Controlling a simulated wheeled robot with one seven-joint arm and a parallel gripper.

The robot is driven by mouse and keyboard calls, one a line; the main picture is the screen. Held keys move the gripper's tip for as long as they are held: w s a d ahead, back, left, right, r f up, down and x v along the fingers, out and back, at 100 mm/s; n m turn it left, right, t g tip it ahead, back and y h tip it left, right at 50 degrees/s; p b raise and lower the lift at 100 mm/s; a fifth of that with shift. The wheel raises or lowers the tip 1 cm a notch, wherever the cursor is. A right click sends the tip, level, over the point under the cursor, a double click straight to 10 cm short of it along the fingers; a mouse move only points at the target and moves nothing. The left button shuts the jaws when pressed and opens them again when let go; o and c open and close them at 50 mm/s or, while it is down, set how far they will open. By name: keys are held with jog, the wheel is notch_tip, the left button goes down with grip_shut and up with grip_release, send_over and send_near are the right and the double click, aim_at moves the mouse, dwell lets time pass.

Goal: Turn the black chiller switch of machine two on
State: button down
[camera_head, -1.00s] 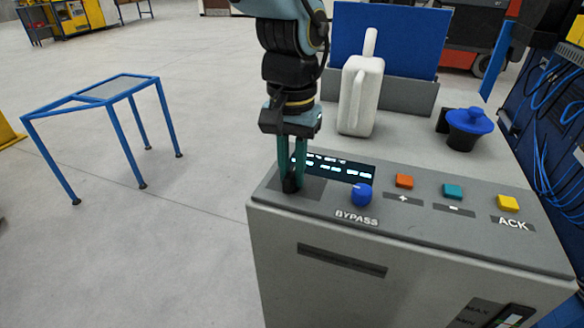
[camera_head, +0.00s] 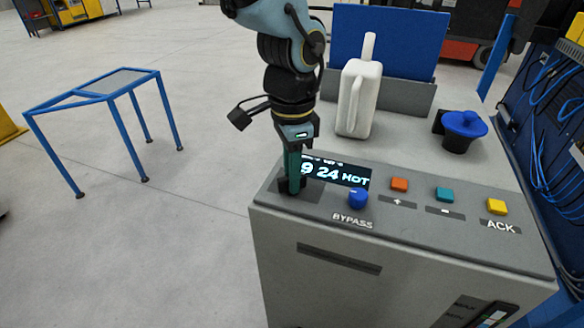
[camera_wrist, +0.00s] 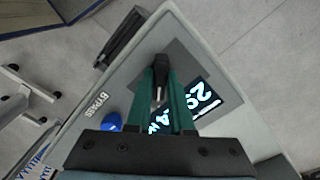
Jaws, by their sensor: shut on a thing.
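The black chiller switch (camera_wrist: 161,65) is a small dark knob on a dark square plate at the left end of the grey machine's top panel. My gripper (camera_head: 291,186) points down on it from above, its green fingers closed around it. In the wrist view the fingertips (camera_wrist: 161,82) hold the knob between them. The fingers hide most of the switch in the head view. The display (camera_head: 337,172) beside it shows large characters, with "9 24 HOT" readable. The grey machine (camera_head: 400,262) stands at the right.
The blue BYPASS knob (camera_head: 358,198) sits close right of my gripper. Orange (camera_head: 399,184), teal (camera_head: 445,194) and yellow (camera_head: 497,206) buttons follow along the panel. A white jug (camera_head: 360,98) and blue-lidded filler (camera_head: 463,130) stand behind. A blue frame table (camera_head: 110,85) stands left on open floor.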

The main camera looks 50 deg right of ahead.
jog(key=shift+m+p, duration=0.35)
jog(key=shift+m, duration=0.55)
jog(key=c, duration=0.8)
grip_release()
notch_tip(320, 180, up, 11)
jog(key=b, duration=0.1)
jog(key=shift+f, duration=0.1)
